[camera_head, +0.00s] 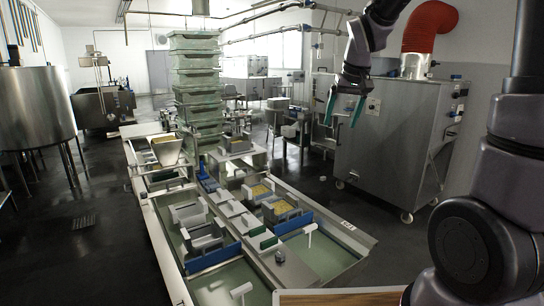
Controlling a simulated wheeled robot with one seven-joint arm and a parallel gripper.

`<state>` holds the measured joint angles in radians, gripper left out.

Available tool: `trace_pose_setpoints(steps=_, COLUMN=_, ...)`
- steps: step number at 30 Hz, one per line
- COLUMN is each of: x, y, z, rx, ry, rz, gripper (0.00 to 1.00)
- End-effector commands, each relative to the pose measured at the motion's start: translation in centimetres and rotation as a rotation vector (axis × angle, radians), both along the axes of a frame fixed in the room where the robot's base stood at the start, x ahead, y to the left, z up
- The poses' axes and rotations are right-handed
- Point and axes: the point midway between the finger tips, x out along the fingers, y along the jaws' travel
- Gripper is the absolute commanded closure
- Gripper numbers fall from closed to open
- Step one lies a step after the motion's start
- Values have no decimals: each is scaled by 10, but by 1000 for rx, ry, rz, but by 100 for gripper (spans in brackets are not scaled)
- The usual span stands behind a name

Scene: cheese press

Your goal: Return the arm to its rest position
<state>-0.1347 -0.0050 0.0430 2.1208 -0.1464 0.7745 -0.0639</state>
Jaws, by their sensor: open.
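My gripper (344,107) hangs in the air at the upper right of the middle, fingers pointing down. Its two green-tipped fingers are apart and nothing shows between them. It appears in front of a large steel cabinet on casters (385,150), with no visible contact. My arm reaches in from the right edge and comes down to the gripper from the top.
A long press table (165,262) with trays, blocks and blue dividers lies below and left of the gripper. A tall stack of green crates (195,62) stands behind it. A steel vat (35,105) is at the left.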

Motion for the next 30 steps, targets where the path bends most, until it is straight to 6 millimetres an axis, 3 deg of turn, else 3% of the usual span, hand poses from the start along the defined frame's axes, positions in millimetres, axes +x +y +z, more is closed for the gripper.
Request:
trace_pose_setpoints(steps=3, x=-39, y=-17, z=32, rx=38, ry=-45, rz=-67, gripper=19)
trace_pose_setpoints(steps=9, x=-104, y=-37, z=65, rx=111, ry=-109, rz=-169, gripper=19)
trace_pose_setpoints(steps=15, x=-167, y=-49, z=78, rx=187, ry=-170, rz=-257, gripper=19)
trace_pose_setpoints(steps=18, x=-189, y=-51, z=80, rx=216, ry=-192, rz=-287, gripper=19)
trace_pose_setpoints(steps=24, x=-210, y=-53, z=78, rx=247, ry=-213, rz=-317, gripper=19)
trace_pose_setpoints(steps=30, x=-211, y=-53, z=78, rx=250, ry=-213, rz=-319, gripper=19)
